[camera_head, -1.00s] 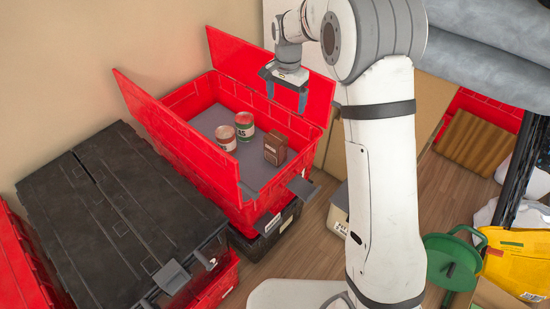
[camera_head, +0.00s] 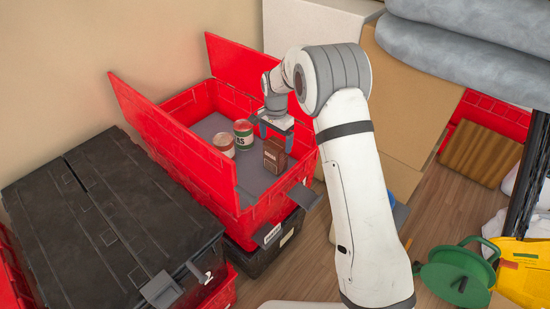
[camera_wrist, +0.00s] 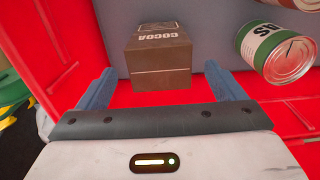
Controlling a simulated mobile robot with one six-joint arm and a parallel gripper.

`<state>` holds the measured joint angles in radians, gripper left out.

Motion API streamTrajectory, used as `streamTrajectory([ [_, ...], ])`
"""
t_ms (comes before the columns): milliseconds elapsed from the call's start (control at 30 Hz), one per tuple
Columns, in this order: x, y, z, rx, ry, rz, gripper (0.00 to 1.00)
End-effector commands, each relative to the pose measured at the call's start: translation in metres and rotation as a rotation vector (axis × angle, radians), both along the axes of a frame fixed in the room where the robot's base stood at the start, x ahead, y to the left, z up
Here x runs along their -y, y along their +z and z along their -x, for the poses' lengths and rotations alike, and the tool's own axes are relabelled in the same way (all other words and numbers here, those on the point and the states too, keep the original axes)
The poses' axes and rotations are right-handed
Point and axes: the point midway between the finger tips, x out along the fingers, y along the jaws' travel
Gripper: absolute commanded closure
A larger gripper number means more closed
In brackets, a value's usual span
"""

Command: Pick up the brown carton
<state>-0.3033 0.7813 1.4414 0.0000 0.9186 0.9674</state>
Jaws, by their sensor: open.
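The brown carton (camera_head: 274,156) stands on the grey floor of the open red tote (camera_head: 246,214), near its right wall. In the wrist view the carton (camera_wrist: 160,56), lettered COCOA, lies ahead of and between the two blue fingers. My gripper (camera_head: 276,138) is open and empty, pointing down over the tote right above or beside the carton. In the wrist view my gripper (camera_wrist: 158,90) shows its fingers spread wider than the carton. I cannot tell whether the fingertips reach down past its top.
A green can (camera_head: 243,131) and a pale, red-topped can (camera_head: 223,145) stand left of the carton. The tote's raised red lid flaps (camera_head: 172,135) flank the opening. A black-lidded tote (camera_head: 110,215) stands at left. A green reel (camera_head: 455,275) lies at right.

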Motion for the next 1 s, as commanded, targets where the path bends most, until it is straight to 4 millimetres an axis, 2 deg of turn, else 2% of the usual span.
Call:
streamTrajectory([
  [300,0.0,-0.058,0.001,-0.002,0.001,0.001,0.11],
  [400,0.0,-0.067,0.0,-0.001,0.001,0.0,0.11],
  [633,-0.001,-0.068,0.0,0.0,0.001,0.0,0.11],
  [1000,-0.001,-0.067,0.0,0.0,0.002,0.0,0.41],
])
